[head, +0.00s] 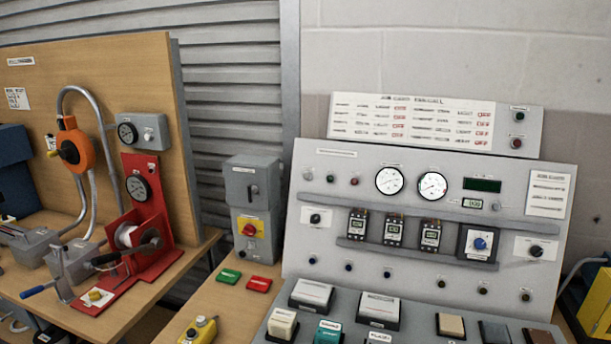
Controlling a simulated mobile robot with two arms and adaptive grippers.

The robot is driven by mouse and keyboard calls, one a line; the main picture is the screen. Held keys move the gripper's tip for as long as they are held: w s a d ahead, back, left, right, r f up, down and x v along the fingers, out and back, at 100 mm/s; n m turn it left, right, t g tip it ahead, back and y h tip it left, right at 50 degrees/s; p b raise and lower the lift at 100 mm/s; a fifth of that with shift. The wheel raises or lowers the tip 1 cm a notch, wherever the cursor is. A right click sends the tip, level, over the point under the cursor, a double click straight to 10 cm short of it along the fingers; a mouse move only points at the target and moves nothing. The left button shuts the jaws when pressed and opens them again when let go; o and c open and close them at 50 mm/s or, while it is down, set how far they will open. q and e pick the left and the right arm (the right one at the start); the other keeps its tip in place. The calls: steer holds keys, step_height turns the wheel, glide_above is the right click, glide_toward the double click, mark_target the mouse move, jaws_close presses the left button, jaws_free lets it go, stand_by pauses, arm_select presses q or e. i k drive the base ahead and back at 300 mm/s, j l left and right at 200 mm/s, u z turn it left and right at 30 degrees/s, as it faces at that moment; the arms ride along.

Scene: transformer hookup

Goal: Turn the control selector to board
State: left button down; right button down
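A grey sloped control panel (400,172) stands at the right of the head view. It bears several rotary knobs: a black knob on a white plate at its left (315,218), a blue knob in a dark square frame (480,243), and a black knob on a white plate at its right (536,251). Their labels are too small to read, so I cannot tell which one is the control selector or where it points. Neither of my grippers shows in the head view.
Left of the panel stands a grey switch box (252,182) with a red knob (249,229) on yellow below. A wooden bench at far left bears a red winch stand (147,215). Block-shaped pieces (329,331) sit on the panel's lower shelf. Space before the panel looks free.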

mark_target(536, 251)
steer(key=z, duration=1.35)
